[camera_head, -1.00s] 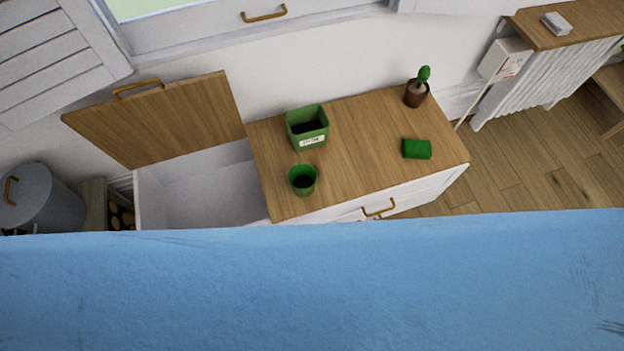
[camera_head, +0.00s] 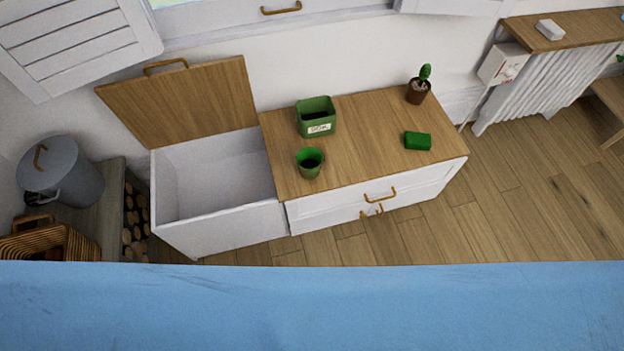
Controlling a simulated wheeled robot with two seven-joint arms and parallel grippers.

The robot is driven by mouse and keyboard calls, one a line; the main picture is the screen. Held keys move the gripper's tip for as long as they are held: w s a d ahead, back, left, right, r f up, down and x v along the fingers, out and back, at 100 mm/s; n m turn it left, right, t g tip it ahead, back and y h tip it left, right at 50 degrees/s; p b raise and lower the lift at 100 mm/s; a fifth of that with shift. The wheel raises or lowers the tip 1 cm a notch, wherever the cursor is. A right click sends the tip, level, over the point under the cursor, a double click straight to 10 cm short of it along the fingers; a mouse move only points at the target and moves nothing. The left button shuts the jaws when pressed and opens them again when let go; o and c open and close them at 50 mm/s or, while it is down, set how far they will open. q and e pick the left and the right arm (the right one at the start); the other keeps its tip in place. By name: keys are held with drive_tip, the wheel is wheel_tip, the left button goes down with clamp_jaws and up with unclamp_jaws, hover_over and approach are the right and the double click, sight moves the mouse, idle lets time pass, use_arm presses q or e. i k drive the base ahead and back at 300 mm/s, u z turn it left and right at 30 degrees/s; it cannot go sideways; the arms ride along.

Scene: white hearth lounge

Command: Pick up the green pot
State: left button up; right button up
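A round green pot (camera_head: 310,163) stands upright on the wooden top of a white cabinet (camera_head: 358,153), near its front left edge. It looks dark inside. A squarer green container (camera_head: 316,117) with a white label stands just behind it. A small green block (camera_head: 417,141) lies on the right part of the same top. Neither of my grippers is in view.
A white chest (camera_head: 220,229) with its wooden lid (camera_head: 185,98) raised stands open left of the pot. A potted cactus (camera_head: 419,86) stands at the back right of the top. A blue surface (camera_head: 310,308) fills the bottom. Wooden floor (camera_head: 520,190) is clear at right.

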sight(309, 160)
drive_tip(key=z, duration=1.3)
drive_tip(key=i, duration=0.65)
drive_tip(key=u, duration=3.65)
drive_tip(key=k, duration=0.7)
drive_tip(key=z, duration=1.35)
drive_tip(key=i, duration=0.5)
drive_tip(key=u, duration=0.05)
drive_tip(key=k, duration=0.1)
drive_tip(key=z, duration=0.05)
